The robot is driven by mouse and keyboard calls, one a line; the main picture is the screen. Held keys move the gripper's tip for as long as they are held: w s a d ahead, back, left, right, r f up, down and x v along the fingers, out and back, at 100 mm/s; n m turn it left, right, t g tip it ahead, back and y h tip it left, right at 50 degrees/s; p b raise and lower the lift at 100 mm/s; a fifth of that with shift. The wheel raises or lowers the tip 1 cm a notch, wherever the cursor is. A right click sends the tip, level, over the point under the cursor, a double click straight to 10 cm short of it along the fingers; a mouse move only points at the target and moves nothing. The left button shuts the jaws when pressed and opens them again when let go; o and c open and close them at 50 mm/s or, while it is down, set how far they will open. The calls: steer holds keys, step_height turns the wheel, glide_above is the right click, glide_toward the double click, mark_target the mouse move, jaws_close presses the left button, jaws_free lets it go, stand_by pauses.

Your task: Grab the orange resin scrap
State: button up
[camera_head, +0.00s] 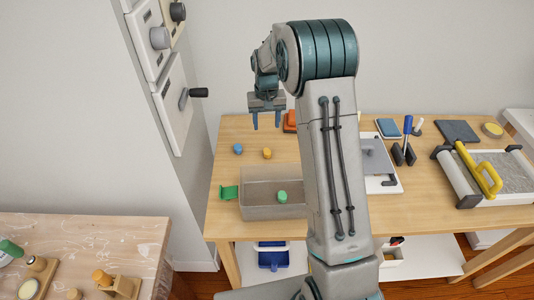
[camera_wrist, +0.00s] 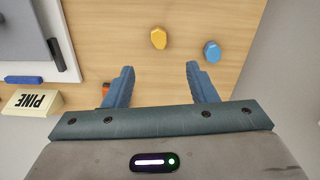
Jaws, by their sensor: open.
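The orange resin scrap (camera_head: 267,153) is a small yellow-orange piece lying on the wooden table, just right of a blue scrap (camera_head: 238,149). In the wrist view the orange scrap (camera_wrist: 158,38) lies beyond the fingertips, roughly in line with the gap between them; the blue scrap (camera_wrist: 212,51) is to its right. My gripper (camera_head: 266,124) points down, with its two blue fingers apart and nothing between them. It is apart from the scrap, above the back part of the table. The fingers also show in the wrist view (camera_wrist: 160,69).
A grey translucent bin (camera_head: 258,210) with a green piece (camera_head: 282,197) inside stands at the table's front, beside a green object (camera_head: 229,192). A red-orange object (camera_head: 290,121) lies at the back, partly hidden by my arm. Table around the two scraps is clear.

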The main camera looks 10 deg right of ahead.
mark_target(267, 152)
step_height(267, 152, down, 13)
steer(key=shift+s+d+r+p, duration=0.1)
steer(key=shift+r+p, duration=0.1)
steer(key=shift+p, duration=0.8)
steer(key=c, duration=1.1)
